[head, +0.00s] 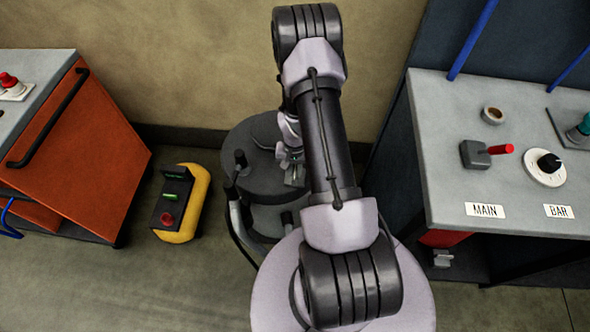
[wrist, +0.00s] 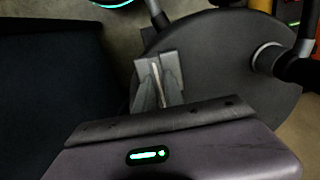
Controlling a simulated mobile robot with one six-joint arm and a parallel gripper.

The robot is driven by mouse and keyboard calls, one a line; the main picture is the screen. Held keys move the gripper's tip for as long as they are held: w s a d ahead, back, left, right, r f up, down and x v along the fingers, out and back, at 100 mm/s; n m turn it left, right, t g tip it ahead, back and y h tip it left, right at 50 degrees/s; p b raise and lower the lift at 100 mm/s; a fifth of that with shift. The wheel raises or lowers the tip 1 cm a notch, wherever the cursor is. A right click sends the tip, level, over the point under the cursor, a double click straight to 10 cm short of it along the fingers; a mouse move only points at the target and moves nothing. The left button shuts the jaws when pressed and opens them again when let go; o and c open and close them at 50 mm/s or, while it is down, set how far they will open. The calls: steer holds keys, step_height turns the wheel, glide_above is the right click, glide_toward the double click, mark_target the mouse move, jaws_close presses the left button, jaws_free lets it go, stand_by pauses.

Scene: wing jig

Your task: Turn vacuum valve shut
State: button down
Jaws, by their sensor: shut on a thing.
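A round dark drum (head: 240,150) with upright fittings stands on the floor beside the wall; its dark top also fills much of the wrist view (wrist: 215,70). My gripper (head: 295,176) is low over the drum's right part, partly hidden by my own arm. In the wrist view my gripper (wrist: 158,88) has its fingers closed around a thin pale piece, seen edge-on at the drum's edge. It looks like the vacuum valve's handle (wrist: 156,72), but most of it is hidden between the fingers. I cannot tell its turn angle.
A grey bench (head: 450,190) on the right bears a red-handled lever (head: 500,149) by a MAIN label and a black knob (head: 549,162) by a BAR label. A yellow unit (head: 188,225) with a red button stands left of the drum. An orange cabinet (head: 85,150) stands farther left.

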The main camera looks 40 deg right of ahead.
steer(key=shift+m, duration=0.3)
steer(key=m+b, duration=0.2)
steer(key=m, duration=0.1)
steer(key=shift+f+m, duration=0.15)
steer(key=shift+m, duration=0.15)
steer(key=m+b, duration=0.2)
steer(key=m, duration=0.2)
steer(key=shift+m+b, duration=0.3)
steer(key=shift+b, duration=0.1)
steer(key=m+b, duration=0.2)
steer(key=m, duration=0.2)
steer(key=shift+m, duration=0.3)
steer(key=shift+m+b, duration=1.25)
steer(key=shift+m, duration=0.95)
steer(key=c, duration=1.4)
jaws_free()
steer(key=shift+c, duration=0.2)
